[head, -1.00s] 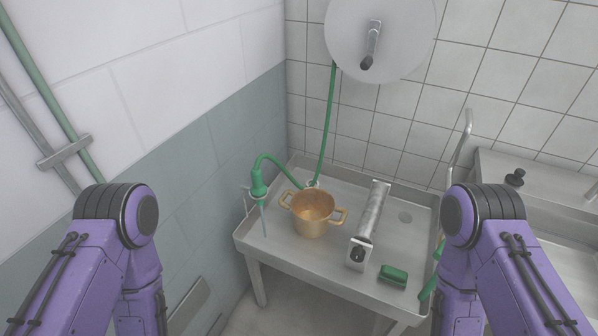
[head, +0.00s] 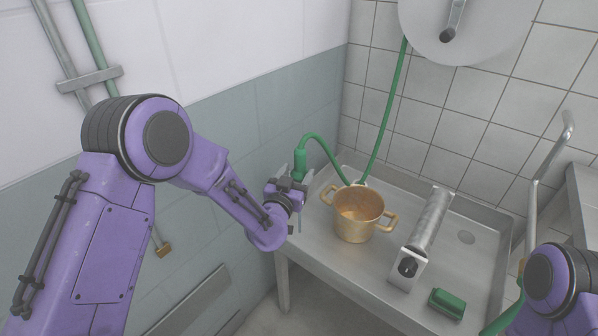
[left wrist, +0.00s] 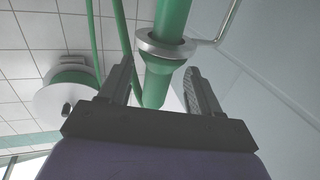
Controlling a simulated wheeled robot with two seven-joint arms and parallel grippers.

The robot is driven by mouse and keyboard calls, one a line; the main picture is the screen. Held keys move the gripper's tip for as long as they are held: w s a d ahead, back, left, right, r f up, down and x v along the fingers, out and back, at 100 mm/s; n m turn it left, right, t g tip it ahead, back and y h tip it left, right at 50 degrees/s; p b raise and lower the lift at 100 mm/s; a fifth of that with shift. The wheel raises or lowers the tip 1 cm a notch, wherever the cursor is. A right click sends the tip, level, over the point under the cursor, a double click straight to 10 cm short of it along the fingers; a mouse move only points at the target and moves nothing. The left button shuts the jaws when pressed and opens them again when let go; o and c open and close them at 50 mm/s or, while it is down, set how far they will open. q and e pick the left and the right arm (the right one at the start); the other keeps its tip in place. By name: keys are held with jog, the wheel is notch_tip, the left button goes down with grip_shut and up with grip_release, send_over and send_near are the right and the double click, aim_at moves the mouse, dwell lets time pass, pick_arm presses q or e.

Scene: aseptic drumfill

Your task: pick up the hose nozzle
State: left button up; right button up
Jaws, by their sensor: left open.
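The green hose nozzle (head: 300,165) stands upright at the left edge of the metal table, with its green hose arching to the right. In the left wrist view the nozzle (left wrist: 158,82) passes through a metal ring holder (left wrist: 165,44). My left gripper (head: 291,172) is at the nozzle, hiding its lower part in the head view. In the left wrist view its two fingers (left wrist: 162,78) are open, one on each side of the nozzle in the picture. I see no clear contact. My right gripper is out of view.
A brass pot (head: 357,228) stands on the metal table (head: 335,262) just right of my left gripper. A metal device (head: 428,225) and a green sponge or brush (head: 447,303) lie farther right. A hose reel (head: 470,22) hangs on the tiled wall. A grey-green wall (head: 225,130) is close on the left.

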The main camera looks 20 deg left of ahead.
aim_at(303, 164)
pick_arm(q)
jog(key=w, duration=0.4)
jog(key=shift+w+d, duration=0.1)
jog(key=shift+w, duration=0.1)
jog(key=shift+w+f, duration=0.1)
jog(key=shift+w, duration=0.3)
jog(key=c, duration=1.1)
jog(key=shift+r, duration=0.2)
jog(key=shift+c, duration=0.2)
notch_tip(303, 164, up, 10)
